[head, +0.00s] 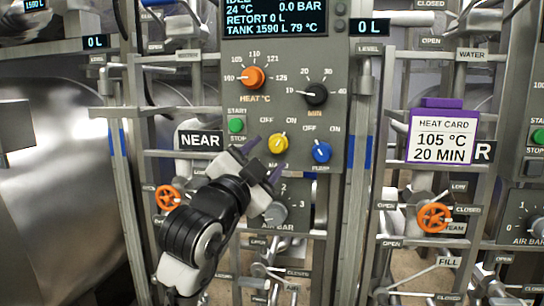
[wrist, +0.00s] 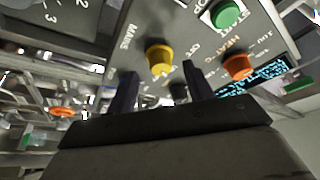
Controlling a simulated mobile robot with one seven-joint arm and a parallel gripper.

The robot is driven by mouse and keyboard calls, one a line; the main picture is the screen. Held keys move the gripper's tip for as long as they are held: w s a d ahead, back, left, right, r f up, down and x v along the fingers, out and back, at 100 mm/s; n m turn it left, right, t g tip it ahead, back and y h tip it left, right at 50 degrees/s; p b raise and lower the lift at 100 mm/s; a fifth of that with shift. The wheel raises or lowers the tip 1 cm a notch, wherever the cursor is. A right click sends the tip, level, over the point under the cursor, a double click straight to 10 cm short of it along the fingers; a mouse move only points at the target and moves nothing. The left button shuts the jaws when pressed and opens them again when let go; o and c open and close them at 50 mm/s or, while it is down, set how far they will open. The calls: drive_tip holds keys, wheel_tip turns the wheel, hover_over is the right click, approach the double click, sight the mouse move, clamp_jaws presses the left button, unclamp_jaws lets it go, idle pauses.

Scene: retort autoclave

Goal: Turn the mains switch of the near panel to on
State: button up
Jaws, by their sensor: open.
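The yellow mains switch (head: 279,143) is a round knob on the grey near panel (head: 297,210), with OFF and ON printed above it. Which mark it points to is too small to tell. In the wrist view the yellow knob (wrist: 159,57) shows beyond and between my fingers, beside its MAINS label. My gripper (head: 264,160) is open and empty, just left of and below the knob in the head view. The fingers (wrist: 158,80) look apart from the knob. In the head view my gripper hides part of the panel and the MAINS lettering.
A blue pump knob (head: 321,151) sits close to the right. A green start button (head: 236,125), orange heat knob (head: 252,78) and black minutes knob (head: 316,93) are above. An air knob (head: 275,213) is below. Orange valve wheels (head: 168,197) and rails flank the panel.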

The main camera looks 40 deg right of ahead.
drive_tip(key=b+v, duration=0.2)
drive_tip(key=v, duration=0.8)
drive_tip(key=shift+o, duration=0.3)
idle(3.1)
